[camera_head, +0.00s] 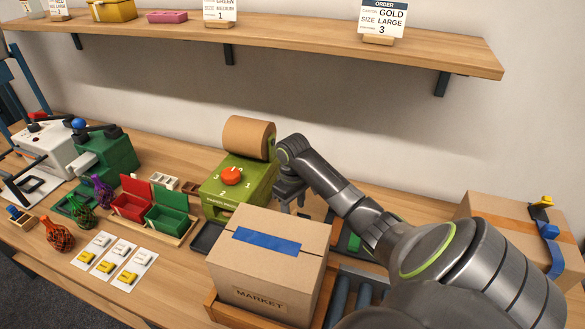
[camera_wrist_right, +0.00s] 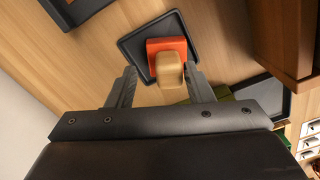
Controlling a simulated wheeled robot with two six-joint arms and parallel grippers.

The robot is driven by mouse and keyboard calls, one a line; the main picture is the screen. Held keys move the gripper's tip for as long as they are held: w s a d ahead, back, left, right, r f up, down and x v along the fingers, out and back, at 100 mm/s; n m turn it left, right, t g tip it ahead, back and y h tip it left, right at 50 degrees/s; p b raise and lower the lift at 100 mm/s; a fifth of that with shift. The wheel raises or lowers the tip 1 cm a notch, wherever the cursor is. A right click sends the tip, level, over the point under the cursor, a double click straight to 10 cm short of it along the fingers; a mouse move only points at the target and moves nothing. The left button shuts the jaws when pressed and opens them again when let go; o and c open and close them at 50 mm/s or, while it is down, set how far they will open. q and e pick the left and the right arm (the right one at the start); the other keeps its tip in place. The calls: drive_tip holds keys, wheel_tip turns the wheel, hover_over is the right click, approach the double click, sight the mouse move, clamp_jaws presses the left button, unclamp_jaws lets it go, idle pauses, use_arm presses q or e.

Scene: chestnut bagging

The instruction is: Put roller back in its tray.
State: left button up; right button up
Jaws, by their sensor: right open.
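In the right wrist view, an orange piece with a pale tan handle (camera_wrist_right: 168,68), which looks like the roller, lies on a small dark tray (camera_wrist_right: 133,43). My right gripper (camera_wrist_right: 160,82) is open. Its fingers stand on either side of the handle, with gaps visible; I cannot tell how far above it they are. In the head view my right gripper (camera_head: 290,193) points down behind the closed carton, and the roller is not clearly seen there. My left gripper is not in view.
The carton (camera_head: 268,268) with blue tape stands in front of my gripper. The green machine (camera_head: 238,180) with a brown roll is close on its left. A larger carton (camera_head: 490,207) with a tape dispenser (camera_head: 546,230) is at right. A shelf (camera_head: 290,38) runs above.

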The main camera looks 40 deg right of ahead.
wheel_tip(320, 180, up, 5)
drive_tip(key=shift+r, duration=0.1)
wheel_tip(320, 180, up, 4)
drive_tip(key=shift+a+f+p, duration=0.1)
drive_tip(key=shift+f+p, duration=0.1)
drive_tip(key=shift+p, duration=0.65)
drive_tip(key=shift+r+p, duration=0.55)
drive_tip(key=shift+p, duration=0.1)
